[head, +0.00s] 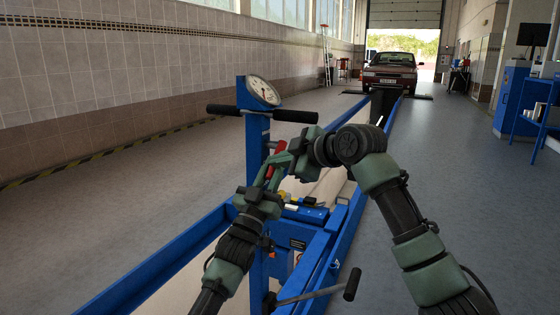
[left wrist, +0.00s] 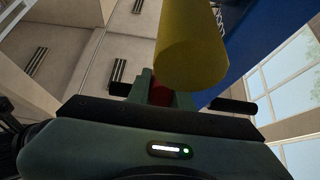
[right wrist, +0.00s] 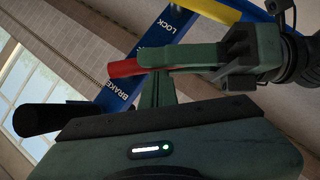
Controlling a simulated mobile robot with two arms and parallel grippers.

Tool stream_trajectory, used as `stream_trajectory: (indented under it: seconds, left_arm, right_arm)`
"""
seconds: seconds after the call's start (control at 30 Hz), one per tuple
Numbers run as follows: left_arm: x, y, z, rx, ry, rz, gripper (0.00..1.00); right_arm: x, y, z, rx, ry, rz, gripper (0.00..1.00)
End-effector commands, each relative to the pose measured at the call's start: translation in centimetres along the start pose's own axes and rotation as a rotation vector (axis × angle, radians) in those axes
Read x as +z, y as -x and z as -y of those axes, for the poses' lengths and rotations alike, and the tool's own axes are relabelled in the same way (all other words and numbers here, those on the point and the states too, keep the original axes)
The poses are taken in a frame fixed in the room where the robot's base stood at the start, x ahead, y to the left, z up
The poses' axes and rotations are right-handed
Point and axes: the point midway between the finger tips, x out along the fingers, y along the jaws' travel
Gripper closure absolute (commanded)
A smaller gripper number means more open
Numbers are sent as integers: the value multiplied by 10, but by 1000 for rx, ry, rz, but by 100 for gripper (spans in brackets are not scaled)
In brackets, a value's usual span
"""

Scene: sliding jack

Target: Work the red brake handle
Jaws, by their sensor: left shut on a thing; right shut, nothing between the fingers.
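The red brake handle (head: 279,146) is on the blue jack post (head: 252,150), below the black crossbar, partly hidden by my grippers. My left gripper (head: 270,176) is shut on the handle. In the right wrist view the red handle (right wrist: 125,69) sticks out past the left gripper's green fingers (right wrist: 185,56). In the left wrist view a bit of red (left wrist: 159,92) shows between the fingers. My right gripper (head: 285,162) is shut and empty, close beside the left one. In the right wrist view its closed fingers (right wrist: 156,90) are just below the handle.
The blue post bears LOCK and BRAKE labels (right wrist: 118,84). A round gauge (head: 263,91) and a black crossbar handle (head: 295,116) sit above. A yellow cylinder (left wrist: 192,48) is close to the left wrist camera. Blue rails (head: 345,235) run along the pit. A car (head: 390,77) stands far back.

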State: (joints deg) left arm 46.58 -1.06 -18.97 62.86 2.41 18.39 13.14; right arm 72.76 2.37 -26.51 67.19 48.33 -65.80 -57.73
Motion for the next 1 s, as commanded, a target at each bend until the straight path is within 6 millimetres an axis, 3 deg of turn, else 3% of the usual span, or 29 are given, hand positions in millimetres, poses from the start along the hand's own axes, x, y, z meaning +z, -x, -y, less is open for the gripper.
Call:
stream_trajectory:
  seconds: [0.63, 0.67, 0.7, 1.0]
  left_arm:
    - [0, 0, -2, 3, 1, -2, 100]
    - [0, 0, -2, 3, 1, -3, 70]
    - [-1, 0, -2, 3, 1, -4, 59]
    - [-4, -1, -2, 3, 1, -10, 57]
  right_arm:
    - [14, -10, 4, 28, 49, 9, 100]
    - [14, -10, 4, 28, 48, 10, 100]
    - [15, -10, 4, 27, 48, 10, 100]
    - [13, -10, 5, 26, 48, 8, 100]
